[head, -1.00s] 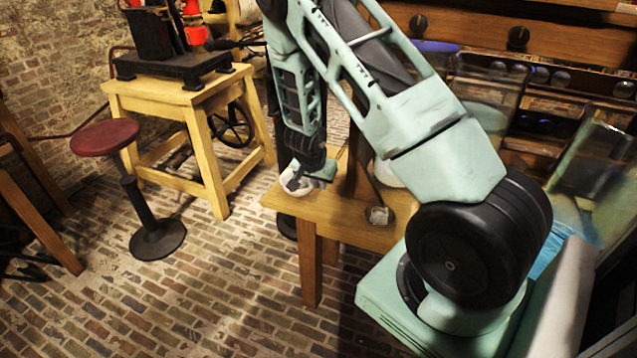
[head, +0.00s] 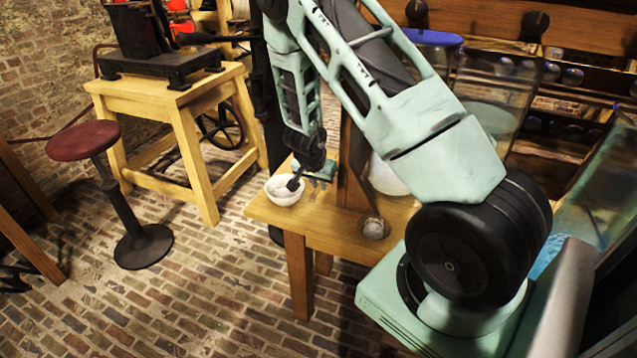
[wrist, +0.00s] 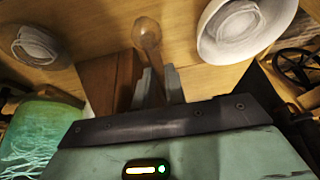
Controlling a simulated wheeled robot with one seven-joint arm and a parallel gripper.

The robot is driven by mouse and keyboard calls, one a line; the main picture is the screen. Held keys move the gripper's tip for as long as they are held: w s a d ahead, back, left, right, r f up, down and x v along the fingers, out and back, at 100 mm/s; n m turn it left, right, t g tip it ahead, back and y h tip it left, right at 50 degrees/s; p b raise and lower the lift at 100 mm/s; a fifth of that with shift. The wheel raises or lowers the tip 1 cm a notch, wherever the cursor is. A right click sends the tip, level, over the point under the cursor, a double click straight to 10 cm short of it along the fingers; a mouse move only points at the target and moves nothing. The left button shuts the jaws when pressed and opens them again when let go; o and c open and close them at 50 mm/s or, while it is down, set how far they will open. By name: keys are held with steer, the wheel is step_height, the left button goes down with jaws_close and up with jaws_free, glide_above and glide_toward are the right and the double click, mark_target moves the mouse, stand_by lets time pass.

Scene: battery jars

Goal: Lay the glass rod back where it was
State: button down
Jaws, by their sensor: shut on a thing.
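In the head view my gripper (head: 316,176) hangs low over the wooden table (head: 340,222), just right of a white bowl (head: 284,192). The rod cannot be made out there. Whether it touches the table is unclear.
A small round dish (head: 374,228) sits near the table's front right. A wooden upright (head: 354,160) stands close right of my gripper. A white rounded vessel (head: 388,178) is partly hidden behind my arm. A jar of greenish liquid (wrist: 42,135) shows in the wrist view.

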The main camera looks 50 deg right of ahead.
steer(key=shift+f+b, duration=2.8)
steer(key=shift+f, duration=0.7)
steer(key=c, duration=1.4)
jaws_free()
steer(key=shift+o, duration=0.2)
steer(key=p+v, duration=1)
steer(key=v, duration=0.7)
steer(key=shift+r, duration=0.2)
steer(key=shift+a, duration=0.1)
